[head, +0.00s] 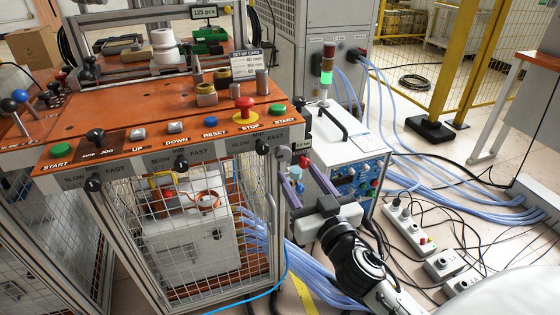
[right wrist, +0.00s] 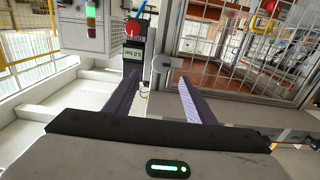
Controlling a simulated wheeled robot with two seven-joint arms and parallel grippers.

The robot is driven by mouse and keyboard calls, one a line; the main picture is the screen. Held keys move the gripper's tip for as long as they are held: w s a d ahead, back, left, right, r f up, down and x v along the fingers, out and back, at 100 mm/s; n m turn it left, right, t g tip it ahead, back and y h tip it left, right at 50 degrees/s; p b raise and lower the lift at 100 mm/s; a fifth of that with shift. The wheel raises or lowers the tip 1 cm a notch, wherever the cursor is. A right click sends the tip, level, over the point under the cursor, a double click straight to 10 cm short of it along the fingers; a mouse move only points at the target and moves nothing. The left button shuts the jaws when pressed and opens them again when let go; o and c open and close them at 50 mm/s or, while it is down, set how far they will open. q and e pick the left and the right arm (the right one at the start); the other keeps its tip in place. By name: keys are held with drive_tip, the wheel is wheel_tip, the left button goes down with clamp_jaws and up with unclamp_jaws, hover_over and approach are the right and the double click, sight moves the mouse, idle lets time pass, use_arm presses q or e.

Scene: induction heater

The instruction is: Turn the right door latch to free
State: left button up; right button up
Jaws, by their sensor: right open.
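My right gripper (head: 296,169) reaches up to the right front post of the machine frame. Its two purple fingers are apart with nothing between them. In the right wrist view, my right gripper (right wrist: 159,80) faces a small pale grey piece (right wrist: 166,62), which looks like the right door latch. It lies just ahead of the fingertips, beside the mesh door (right wrist: 215,75); contact cannot be made out. In the head view the mesh door (head: 178,225) stands upright under the orange panel, and the latch is too small to make out clearly. My left gripper is not in view.
A pressure display (right wrist: 133,58) with a red knob (right wrist: 132,28) sits close to the left finger. A white control unit (head: 345,145) stands right of the post. Blue hoses (head: 440,175) and power strips (head: 410,230) cover the floor at right.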

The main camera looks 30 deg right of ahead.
sight(284, 154)
drive_tip(key=x, duration=0.6)
drive_tip(key=shift+w+a, duration=0.1)
drive_tip(key=shift+w, duration=0.75)
drive_tip(key=shift+c, duration=0.4)
drive_tip(key=c, duration=0.9)
drive_tip(key=shift+c, duration=0.2)
